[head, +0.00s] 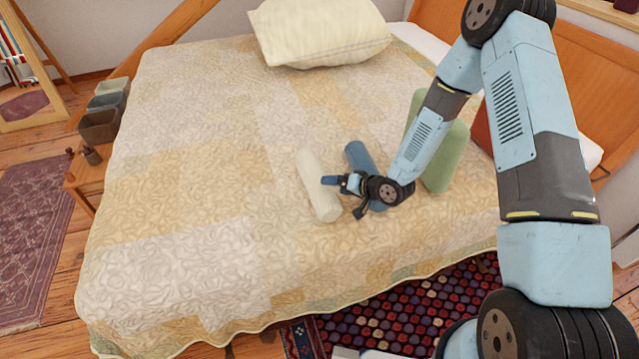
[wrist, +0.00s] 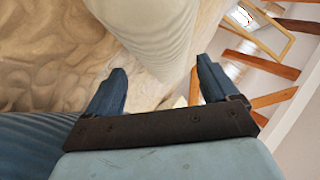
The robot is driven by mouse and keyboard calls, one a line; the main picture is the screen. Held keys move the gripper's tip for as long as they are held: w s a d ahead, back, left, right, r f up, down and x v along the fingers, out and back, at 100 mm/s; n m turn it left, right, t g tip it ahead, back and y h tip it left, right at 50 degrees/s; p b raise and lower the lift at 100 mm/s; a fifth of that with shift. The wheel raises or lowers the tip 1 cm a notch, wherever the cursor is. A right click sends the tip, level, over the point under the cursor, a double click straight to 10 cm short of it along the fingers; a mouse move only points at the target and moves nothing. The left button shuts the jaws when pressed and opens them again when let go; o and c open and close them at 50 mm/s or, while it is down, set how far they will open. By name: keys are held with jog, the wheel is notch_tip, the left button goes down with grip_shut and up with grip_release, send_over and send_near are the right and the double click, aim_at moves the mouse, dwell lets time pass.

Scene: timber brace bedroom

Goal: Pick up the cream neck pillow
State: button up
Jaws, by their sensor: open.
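The cream neck pillow (head: 316,184) is a slim cylinder lying on the bed's patchwork quilt (head: 190,180). Its near end points toward the bed's front edge. My gripper (head: 342,196) is open and empty just right of the pillow, low over the quilt, with its fingers pointing left at it. In the wrist view the pillow (wrist: 150,30) lies ahead, and its end shows between the two open fingertips (wrist: 161,66). I cannot tell whether a finger touches it.
A blue neck pillow (head: 360,158) lies right beside my gripper, partly behind it. A green cushion (head: 447,155) lies farther right. A large cream pillow (head: 320,35) lies at the back of the bed. The quilt's left side is clear.

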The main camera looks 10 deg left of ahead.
aim_at(316, 183)
jog(key=shift+x, duration=2.65)
jog(key=shift+w+r, duration=0.1)
jog(key=shift+r, duration=0.1)
jog(key=shift+c, duration=0.5)
jog(key=c, duration=0.8)
